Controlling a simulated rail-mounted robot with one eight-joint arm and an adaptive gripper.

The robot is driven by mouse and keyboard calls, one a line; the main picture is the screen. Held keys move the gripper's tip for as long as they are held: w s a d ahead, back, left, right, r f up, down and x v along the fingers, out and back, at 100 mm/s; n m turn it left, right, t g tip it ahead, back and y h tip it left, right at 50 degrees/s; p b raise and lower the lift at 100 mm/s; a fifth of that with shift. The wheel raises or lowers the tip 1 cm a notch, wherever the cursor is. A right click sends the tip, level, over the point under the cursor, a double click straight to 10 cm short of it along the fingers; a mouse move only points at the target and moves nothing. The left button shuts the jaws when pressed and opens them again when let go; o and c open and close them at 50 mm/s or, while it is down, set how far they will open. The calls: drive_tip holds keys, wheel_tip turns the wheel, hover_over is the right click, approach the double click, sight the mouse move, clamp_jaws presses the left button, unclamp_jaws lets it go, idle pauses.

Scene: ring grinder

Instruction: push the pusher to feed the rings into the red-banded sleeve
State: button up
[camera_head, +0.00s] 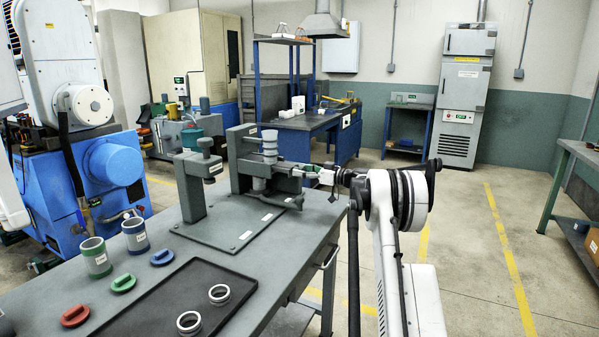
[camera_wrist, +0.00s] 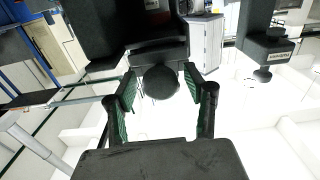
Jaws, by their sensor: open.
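The grey feeding fixture (camera_head: 243,157) stands on a dark base plate at the far end of the bench, with a pale cylinder (camera_head: 270,141) upright at its top. My gripper (camera_head: 308,174) reaches in from the right, beside the fixture. In the wrist view my gripper (camera_wrist: 160,72) is open, its green-padded fingers on either side of a dark round knob (camera_wrist: 158,84), seemingly the pusher's end. I cannot tell whether either pad touches it. Two loose rings (camera_head: 219,294) lie on the black tray (camera_head: 150,312). I cannot make out a red-banded sleeve.
A grey post (camera_head: 191,190) with a clamp knob stands left of the fixture. It seems to show in the wrist view (camera_wrist: 265,47). Green-banded (camera_head: 96,258) and blue-banded (camera_head: 135,235) sleeves stand at the bench's left, near red, green and blue caps. Floor right of my arm is clear.

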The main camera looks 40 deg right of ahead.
drive_tip(key=shift+s, duration=0.1)
drive_tip(key=shift+b+v, duration=0.3)
drive_tip(key=shift+v, duration=2.15)
drive_tip(key=shift+d, duration=0.1)
drive_tip(key=shift+x, duration=2.6)
drive_tip(key=shift+c, duration=0.2)
drive_tip(key=c, duration=1.1)
